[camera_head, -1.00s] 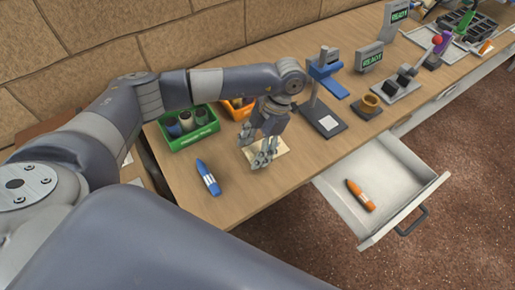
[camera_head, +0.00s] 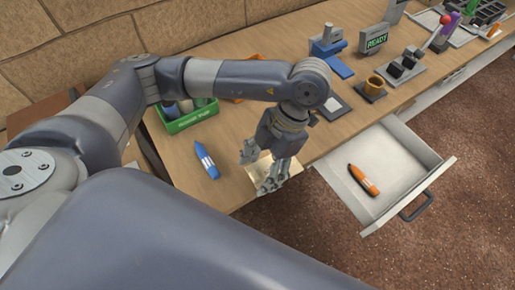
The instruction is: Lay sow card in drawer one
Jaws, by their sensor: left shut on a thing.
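My left gripper (camera_head: 270,188) is shut on a cream card (camera_head: 257,168) over the front edge of the bench. The card is partly hidden by the fingers, and I cannot read any picture on it. A pale open drawer (camera_head: 398,195) juts out from the bench to the right of the gripper. An orange marker (camera_head: 363,180) lies in it; no drawer number can be read. The card is outside the drawer, to its left. My right gripper is not in view.
A blue marker (camera_head: 206,161) lies on the bench left of the gripper. A green bin (camera_head: 190,119) and an orange bin (camera_head: 243,95) stand behind. Most of the drawer floor is bare.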

